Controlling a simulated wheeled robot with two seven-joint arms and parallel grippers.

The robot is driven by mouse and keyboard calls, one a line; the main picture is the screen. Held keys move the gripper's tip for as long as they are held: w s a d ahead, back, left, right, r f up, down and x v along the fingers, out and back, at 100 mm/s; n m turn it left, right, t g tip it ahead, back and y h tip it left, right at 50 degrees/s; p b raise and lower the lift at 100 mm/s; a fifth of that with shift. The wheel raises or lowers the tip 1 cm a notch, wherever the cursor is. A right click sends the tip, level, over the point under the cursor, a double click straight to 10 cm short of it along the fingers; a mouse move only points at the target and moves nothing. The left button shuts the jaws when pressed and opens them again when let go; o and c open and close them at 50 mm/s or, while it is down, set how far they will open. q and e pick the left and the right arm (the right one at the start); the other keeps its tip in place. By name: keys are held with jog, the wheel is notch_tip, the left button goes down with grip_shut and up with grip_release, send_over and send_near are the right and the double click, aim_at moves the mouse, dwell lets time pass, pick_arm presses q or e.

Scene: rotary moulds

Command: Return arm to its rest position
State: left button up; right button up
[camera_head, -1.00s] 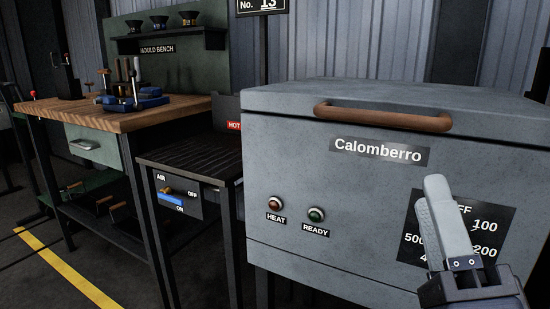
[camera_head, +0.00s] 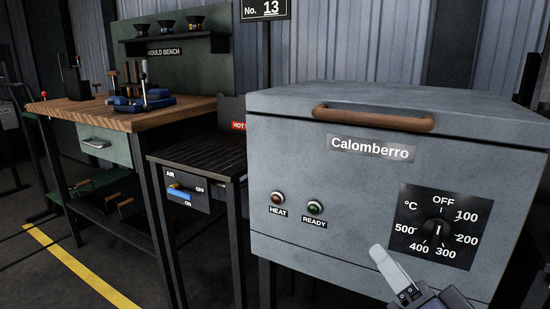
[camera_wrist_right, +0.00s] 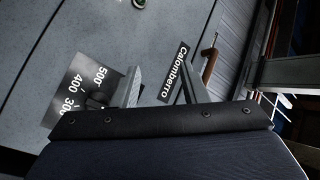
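My right gripper (camera_head: 384,260) is low in front of the grey Calomberro oven (camera_head: 345,225), below and left of its dial plate. In the wrist view its two fingers (camera_wrist_right: 160,86) stand apart with nothing between them, so it is open. It appears clear of the black dial knob (camera_head: 437,231), whose white mark is near upright; I cannot tell which end points. The knob partly shows behind a finger in the wrist view (camera_wrist_right: 97,100). My left gripper is not in view.
The oven's wooden handle (camera_head: 373,117) and lid edge stick out above. A dark slatted stand (camera_head: 200,147) with an AIR switch (camera_head: 181,191) is left of the oven. Farther left is the wooden mould bench (camera_head: 150,117) with blue tools. The floor at front left is clear.

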jog(key=s+d+f+n+g+p, duration=0.25)
jog(key=s+f+g, duration=0.35)
jog(key=f, duration=0.4)
jog(key=s+d+f+n+g+p, duration=0.1)
jog(key=s+d+f+n+g, duration=0.2)
jog(key=f+g, duration=0.55)
notch_tip(320, 180, up, 35)
jog(key=t+p, duration=0.1)
jog(key=p, duration=3.5)
jog(key=shift+a, duration=0.2)
jog(key=shift+s+t, duration=0.1)
jog(key=shift+t, duration=0.15)
